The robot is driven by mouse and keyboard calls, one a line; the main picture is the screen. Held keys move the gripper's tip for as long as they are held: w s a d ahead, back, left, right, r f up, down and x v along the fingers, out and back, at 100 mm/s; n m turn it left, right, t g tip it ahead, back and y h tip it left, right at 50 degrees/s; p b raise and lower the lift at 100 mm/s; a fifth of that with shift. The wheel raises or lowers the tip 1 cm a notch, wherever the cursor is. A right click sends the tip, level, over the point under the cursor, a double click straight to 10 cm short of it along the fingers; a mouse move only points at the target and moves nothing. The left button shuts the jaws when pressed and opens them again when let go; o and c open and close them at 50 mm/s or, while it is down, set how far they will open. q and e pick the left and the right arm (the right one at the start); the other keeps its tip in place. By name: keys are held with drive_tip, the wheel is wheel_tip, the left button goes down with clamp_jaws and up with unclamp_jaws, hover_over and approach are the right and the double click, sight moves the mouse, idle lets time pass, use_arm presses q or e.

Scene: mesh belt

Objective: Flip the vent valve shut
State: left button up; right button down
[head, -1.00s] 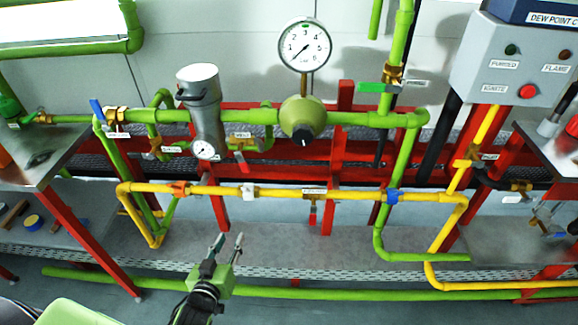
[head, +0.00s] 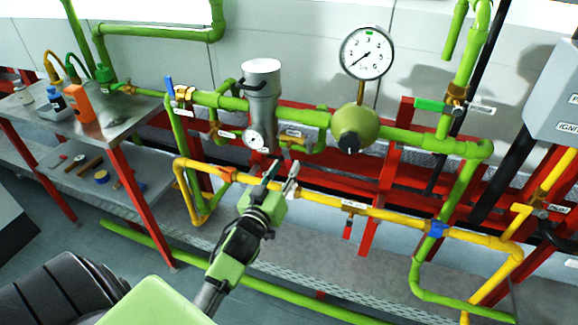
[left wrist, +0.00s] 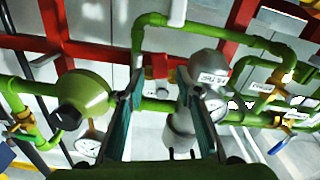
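The small brass valve (head: 299,143) whose label seems to read VENT is on the green pipe between the grey canister and the round green regulator. Its handle is mostly hidden behind my left gripper (head: 282,168) in the head view, so I cannot tell its angle there. My left gripper is open and empty, its fingertips just below and in front of that valve. In the left wrist view the two fingers (left wrist: 160,96) are spread, with a brass and red valve part (left wrist: 158,73) showing between them. Contact cannot be made out. My right gripper is not in view.
The grey canister (head: 262,88) and green regulator (head: 355,128) stand close on either side. The yellow pipe (head: 385,212) runs low in front. Other handles include a blue lever (head: 169,87) and a green one (head: 430,104). A metal bench (head: 118,125) is at left.

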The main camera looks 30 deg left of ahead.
sight(285, 162)
use_arm(q)
drive_tip(key=shift+b+x, duration=0.4)
drive_tip(key=shift+x, duration=1.35)
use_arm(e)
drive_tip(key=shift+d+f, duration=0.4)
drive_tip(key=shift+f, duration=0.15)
use_arm(q)
clamp_jaws()
drive_tip(key=shift+s+a+m+p, duration=0.1)
drive_tip(key=shift+a+m+p, duration=0.1)
drive_tip(key=shift+m+p, duration=0.45)
drive_tip(key=shift+a+m, duration=0.2)
drive_tip(key=shift+m, duration=0.65)
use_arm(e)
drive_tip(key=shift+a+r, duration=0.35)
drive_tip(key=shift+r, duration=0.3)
